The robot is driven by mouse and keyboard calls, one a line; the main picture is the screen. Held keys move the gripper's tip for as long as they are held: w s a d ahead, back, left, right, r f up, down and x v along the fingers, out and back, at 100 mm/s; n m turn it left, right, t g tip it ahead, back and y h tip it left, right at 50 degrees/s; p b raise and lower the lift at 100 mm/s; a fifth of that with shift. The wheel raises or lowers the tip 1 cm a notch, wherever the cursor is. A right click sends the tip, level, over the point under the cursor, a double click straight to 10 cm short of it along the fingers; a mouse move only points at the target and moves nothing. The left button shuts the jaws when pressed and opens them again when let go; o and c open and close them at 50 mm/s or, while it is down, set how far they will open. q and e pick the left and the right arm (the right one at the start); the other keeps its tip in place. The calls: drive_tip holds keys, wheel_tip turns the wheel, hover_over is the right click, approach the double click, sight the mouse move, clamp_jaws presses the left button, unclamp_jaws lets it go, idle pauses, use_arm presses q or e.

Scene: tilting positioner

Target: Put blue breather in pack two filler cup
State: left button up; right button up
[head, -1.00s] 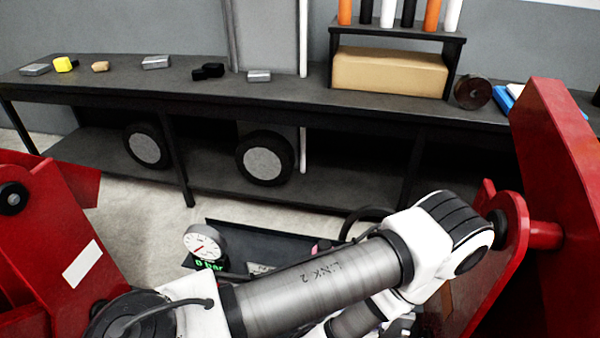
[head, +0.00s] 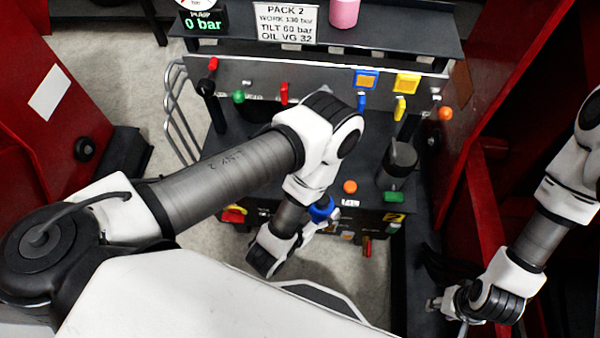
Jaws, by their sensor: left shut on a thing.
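My left arm reaches in from the left and bends down at the elbow. Its gripper (head: 313,222) is small and partly hidden by its own forearm, near the front of the black power pack. A round blue piece (head: 322,208), which looks like the blue breather, shows at this gripper, which is shut on it. A dark upright cylinder (head: 400,163) stands on the pack to the right, above a green tag; I cannot tell if it is the filler cup. My right gripper (head: 437,303) is low at the right, apart from the pack; its fingers are unclear.
A "PACK 2" sign (head: 287,22) stands at the back beside a 0 bar display (head: 203,22) and a pink cylinder (head: 344,12). A panel (head: 320,75) carries coloured levers. An orange knob (head: 350,187) sits left of the dark cylinder. Red frames (head: 500,100) flank both sides.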

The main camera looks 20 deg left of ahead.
use_arm(q)
drive_tip(key=f+b, duration=0.2)
drive_tip(key=b, duration=0.1)
drive_tip(key=w+f+b, duration=0.1)
drive_tip(key=shift+w+a, duration=0.1)
drive_tip(key=shift+a, duration=0.25)
drive_tip(key=w+a+b, duration=0.1)
drive_tip(key=w+b, duration=0.1)
drive_tip(key=b, duration=0.3)
drive_tip(key=w+a+b, duration=0.1)
drive_tip(key=w+b, duration=0.2)
drive_tip(key=b, duration=0.3)
drive_tip(key=w+a+b, duration=0.1)
drive_tip(key=w+b, duration=0.2)
drive_tip(key=b, duration=0.2)
drive_tip(key=shift+a+f+b, duration=0.2)
drive_tip(key=shift+a+b, duration=0.2)
drive_tip(key=w, duration=0.1)
drive_tip(key=w+a, duration=0.1)
drive_tip(key=w, duration=0.2)
drive_tip(key=shift+w+a+r, duration=0.1)
drive_tip(key=shift+a+r, duration=0.1)
drive_tip(key=shift+a, duration=0.2)
drive_tip(key=f, duration=0.1)
drive_tip(key=f+b, duration=0.1)
drive_tip(key=f, duration=0.1)
drive_tip(key=shift+w+a+f, duration=0.15)
drive_tip(key=shift+w+f, duration=0.1)
drive_tip(key=shift+f, duration=0.1)
drive_tip(key=shift+r, duration=0.1)
